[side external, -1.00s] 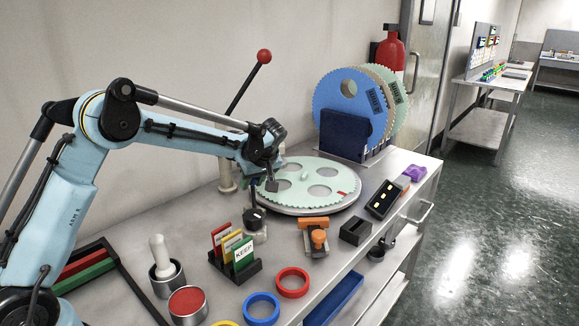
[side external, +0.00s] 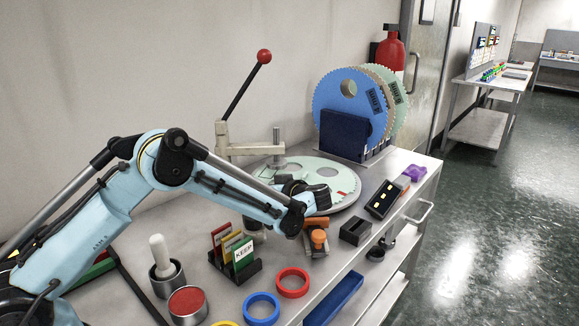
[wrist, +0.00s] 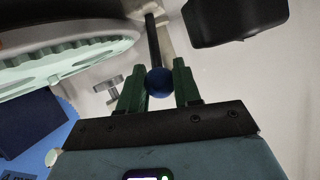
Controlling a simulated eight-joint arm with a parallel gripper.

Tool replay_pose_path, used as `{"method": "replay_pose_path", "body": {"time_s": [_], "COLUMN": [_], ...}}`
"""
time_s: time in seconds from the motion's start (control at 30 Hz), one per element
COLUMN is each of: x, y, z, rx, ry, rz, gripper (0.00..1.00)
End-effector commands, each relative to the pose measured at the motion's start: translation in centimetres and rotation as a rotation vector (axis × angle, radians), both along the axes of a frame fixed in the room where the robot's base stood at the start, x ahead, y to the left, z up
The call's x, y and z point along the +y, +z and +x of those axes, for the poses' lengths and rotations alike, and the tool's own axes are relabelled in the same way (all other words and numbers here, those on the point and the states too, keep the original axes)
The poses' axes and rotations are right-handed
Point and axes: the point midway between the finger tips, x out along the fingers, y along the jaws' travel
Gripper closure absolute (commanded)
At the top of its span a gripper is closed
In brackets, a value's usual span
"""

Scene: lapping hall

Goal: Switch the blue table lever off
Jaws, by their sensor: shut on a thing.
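The blue table lever's round blue knob (wrist: 158,82) shows in the wrist view, on the end of a dark rod. My gripper (wrist: 159,86) has one green finger on each side of the knob and is shut on it. In the side external view the lever and my fingertips are hidden by my wrist, which is low in front of the toothed lapping plate.
The pale green lapping plate (side external: 335,176) lies behind my wrist. A red-knobbed lever (side external: 263,57) rises behind it. Upright toothed discs (side external: 345,100) stand at the back. Card rack (side external: 243,262), orange-handled tool (side external: 318,238) and black open box (side external: 355,231) are close in front.

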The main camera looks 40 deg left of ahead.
Motion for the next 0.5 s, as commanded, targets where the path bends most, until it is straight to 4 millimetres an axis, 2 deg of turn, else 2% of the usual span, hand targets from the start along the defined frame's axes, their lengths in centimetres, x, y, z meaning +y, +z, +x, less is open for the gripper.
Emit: {"method": "replay_pose_path", "body": {"time_s": [0.43,0.47,0.5], "x": [-0.13,-0.13,-0.13], "y": [-0.09,-0.1,-0.1], "z": [0.04,0.05,0.04], "rx": [0.001,0.001,0.001], "ry": [-0.003,-0.003,-0.003], "rz": [0.011,0.011,0.011], "gripper": [1.0,0.66,0.6]}}
